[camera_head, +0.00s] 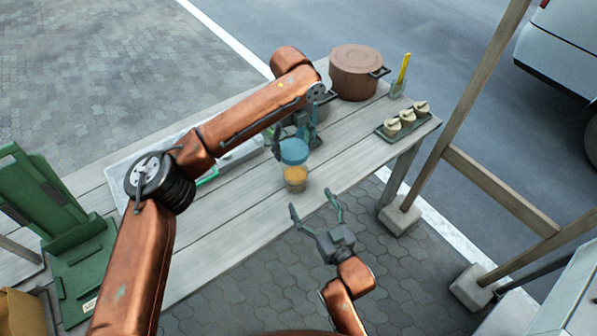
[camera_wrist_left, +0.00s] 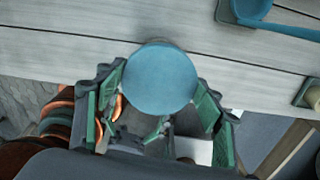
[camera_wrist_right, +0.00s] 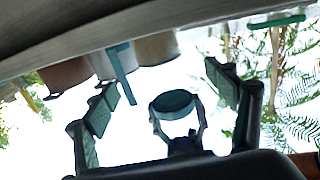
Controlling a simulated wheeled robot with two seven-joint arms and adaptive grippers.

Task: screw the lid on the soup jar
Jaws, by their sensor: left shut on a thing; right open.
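The soup jar (camera_head: 295,180), clear with orange soup, stands upright near the table's front edge. The round blue lid (camera_head: 294,152) is in my left gripper (camera_head: 296,134), which is shut on it. In the left wrist view the lid (camera_wrist_left: 160,80) lies flat between the fingers (camera_wrist_left: 158,100) and hides the jar. In the right wrist view, which is upside down, the lid (camera_wrist_right: 173,104) shows apart from a pale vessel that looks like the jar (camera_wrist_right: 155,48), with a gap between them. My right gripper (camera_head: 314,204) is open and empty in front of the jar, fingers toward it.
A brown pot (camera_head: 355,68) stands at the back, with a grey pot partly hidden by my left arm. A tray of small jars (camera_head: 403,129) and a yellow upright thing (camera_head: 404,70) are at the right. Tabletop (camera_head: 235,220) left of the jar is clear.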

